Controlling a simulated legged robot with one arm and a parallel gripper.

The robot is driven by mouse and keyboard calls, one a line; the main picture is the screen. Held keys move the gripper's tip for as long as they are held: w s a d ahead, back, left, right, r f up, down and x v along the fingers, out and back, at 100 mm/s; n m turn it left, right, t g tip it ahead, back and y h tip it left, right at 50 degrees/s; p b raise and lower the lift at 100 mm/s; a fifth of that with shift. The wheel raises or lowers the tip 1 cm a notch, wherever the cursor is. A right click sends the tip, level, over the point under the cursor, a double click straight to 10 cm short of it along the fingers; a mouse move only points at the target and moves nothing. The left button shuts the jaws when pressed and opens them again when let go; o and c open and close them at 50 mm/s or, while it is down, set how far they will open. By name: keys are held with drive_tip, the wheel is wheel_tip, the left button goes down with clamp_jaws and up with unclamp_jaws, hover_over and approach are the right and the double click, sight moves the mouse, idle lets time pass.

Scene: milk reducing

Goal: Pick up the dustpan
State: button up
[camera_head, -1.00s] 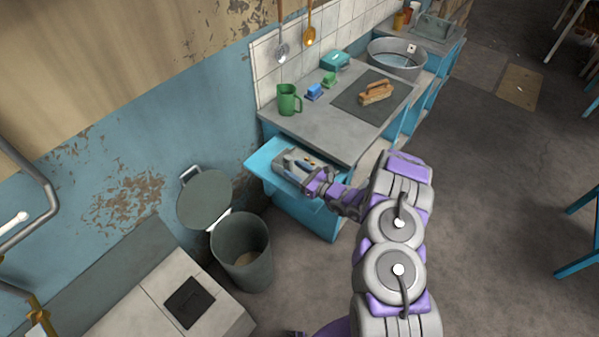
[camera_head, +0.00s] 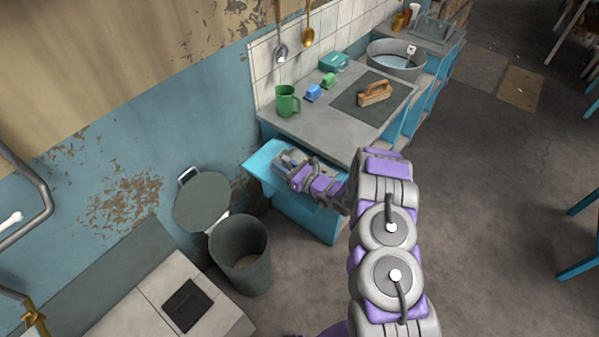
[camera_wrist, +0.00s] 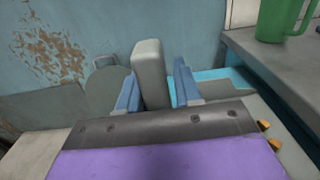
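The dustpan (camera_head: 281,158) appears as a small grey shape on a light blue pull-out shelf (camera_head: 258,166) below the counter; my gripper covers much of it. In the wrist view its upright grey handle (camera_wrist: 149,62) stands between the two blue fingers of my gripper (camera_wrist: 157,88). The handle lies close to the left finger, and a narrow gap shows on the right, so the gripper looks open around it. In the head view my gripper (camera_head: 291,164) is low over the shelf. The dustpan's pan is mostly hidden.
The grey counter (camera_head: 325,135) rises just behind the shelf, with a green mug (camera_head: 287,101) near its edge. An open bin (camera_head: 240,255) stands to the left below. The blue wall (camera_head: 150,130) is close behind. Open floor lies right.

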drive_tip(key=shift+a, duration=0.15)
clamp_jaws()
drive_tip(key=shift+r, duration=0.1)
